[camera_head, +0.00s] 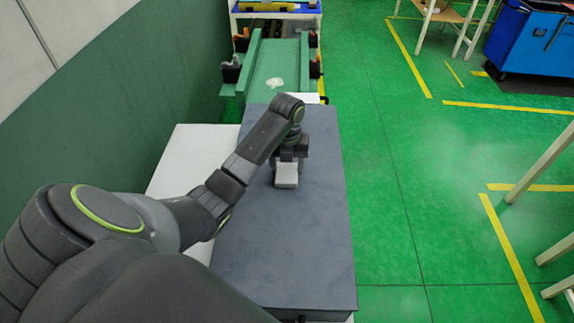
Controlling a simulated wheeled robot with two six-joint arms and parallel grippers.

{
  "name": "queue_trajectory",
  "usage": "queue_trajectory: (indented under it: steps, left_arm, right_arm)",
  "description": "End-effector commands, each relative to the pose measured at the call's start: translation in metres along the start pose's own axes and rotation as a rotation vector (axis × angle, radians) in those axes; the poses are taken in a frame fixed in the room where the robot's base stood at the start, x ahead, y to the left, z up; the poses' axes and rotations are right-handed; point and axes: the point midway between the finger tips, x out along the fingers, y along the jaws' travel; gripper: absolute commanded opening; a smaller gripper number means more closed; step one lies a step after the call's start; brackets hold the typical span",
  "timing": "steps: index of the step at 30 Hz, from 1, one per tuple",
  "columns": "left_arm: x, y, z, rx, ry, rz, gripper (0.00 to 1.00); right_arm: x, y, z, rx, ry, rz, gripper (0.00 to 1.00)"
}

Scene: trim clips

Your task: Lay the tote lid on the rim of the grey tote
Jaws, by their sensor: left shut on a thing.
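A large flat dark grey slab, which looks like the tote lid (285,245), lies lengthwise in front of me. My left arm reaches over it from the left. My left gripper (287,172) points down over the slab's far half and is shut on a small light grey block (287,181) that looks like the lid's handle. The arm hides part of the slab's left side. I cannot make out the grey tote apart from the slab, so I cannot tell whether the slab touches a rim. My right gripper is out of view.
A white surface (178,160) shows left of the slab, beside the green wall (110,130). Beyond the slab is a green conveyor-like fixture (273,62). A blue cabinet (535,38) and wooden table legs stand at the right. The green floor between is clear.

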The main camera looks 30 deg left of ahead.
Motion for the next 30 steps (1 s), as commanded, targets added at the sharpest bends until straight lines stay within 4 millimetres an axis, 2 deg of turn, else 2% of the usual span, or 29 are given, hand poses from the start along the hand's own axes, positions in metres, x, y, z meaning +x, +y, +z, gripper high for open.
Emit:
queue_trajectory:
  steps: [2, 14, 30]
  left_arm:
    - [0.005, 0.0, 0.001, 0.0, -0.002, -0.001, 0.24]
    - [0.004, 0.0, 0.001, 0.0, -0.002, 0.0, 0.24]
    - [0.014, 0.0, 0.0, 0.001, -0.001, 0.0, 0.24]
  right_arm:
    - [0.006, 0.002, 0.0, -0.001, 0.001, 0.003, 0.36]
    - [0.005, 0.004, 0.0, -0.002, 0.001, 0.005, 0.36]
    - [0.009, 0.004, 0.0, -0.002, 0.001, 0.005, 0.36]
